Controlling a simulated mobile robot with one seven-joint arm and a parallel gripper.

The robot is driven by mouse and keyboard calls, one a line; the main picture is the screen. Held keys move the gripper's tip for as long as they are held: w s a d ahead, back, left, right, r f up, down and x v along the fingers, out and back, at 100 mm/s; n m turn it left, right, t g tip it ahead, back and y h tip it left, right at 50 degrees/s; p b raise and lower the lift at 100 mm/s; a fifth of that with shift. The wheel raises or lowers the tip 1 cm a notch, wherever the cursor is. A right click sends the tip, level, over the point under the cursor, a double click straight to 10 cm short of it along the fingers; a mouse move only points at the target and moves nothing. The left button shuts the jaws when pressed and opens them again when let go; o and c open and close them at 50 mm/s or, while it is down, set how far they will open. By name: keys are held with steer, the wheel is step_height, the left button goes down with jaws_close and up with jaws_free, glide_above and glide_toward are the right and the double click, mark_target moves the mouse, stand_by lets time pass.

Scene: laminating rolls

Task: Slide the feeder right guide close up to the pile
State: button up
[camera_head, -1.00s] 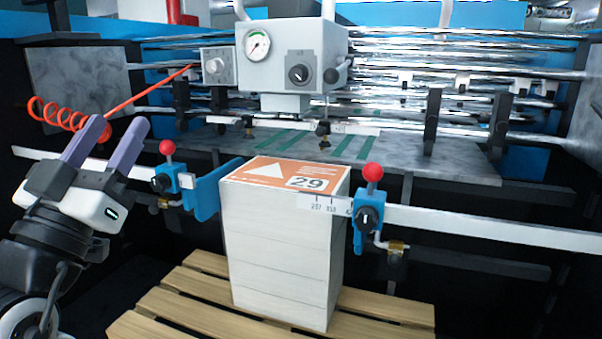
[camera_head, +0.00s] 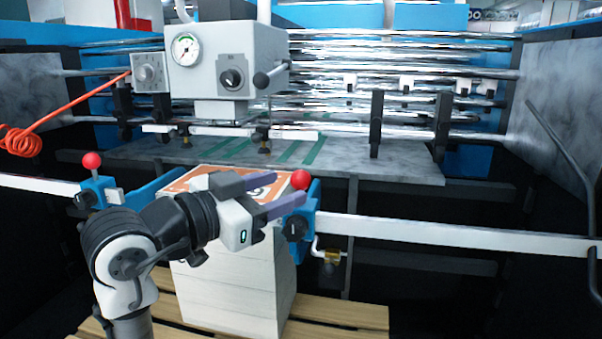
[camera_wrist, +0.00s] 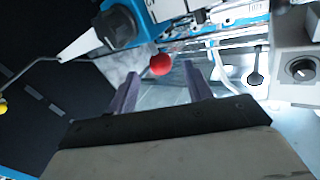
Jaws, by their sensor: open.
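The feeder right guide (camera_head: 313,196) is a blue block on the white rail, with a red ball lever (camera_head: 300,179) and a black knob (camera_head: 295,228). The pile (camera_head: 228,292) is a tall white stack with an orange-printed top, left of the guide. My arm covers part of it, so the gap to the guide cannot be judged. My gripper (camera_head: 289,187) is open above the pile's right side, its fingertips by the red ball. In the wrist view the red ball (camera_wrist: 160,64) appears between the open fingertips (camera_wrist: 160,70); contact is not clear.
The left guide (camera_head: 100,190) has its own red ball on the same rail (camera_head: 430,234). A grey control box (camera_head: 228,58) hangs above and behind the pile. The pile stands on a wooden pallet (camera_head: 345,312). A bent dark rod (camera_head: 570,150) rises at the right.

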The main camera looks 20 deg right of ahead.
mark_target(292, 184)
steer(key=p+x, duration=0.1)
steer(key=x, duration=0.4)
steer(key=shift+w+d, duration=0.1)
steer(key=shift+d, duration=0.05)
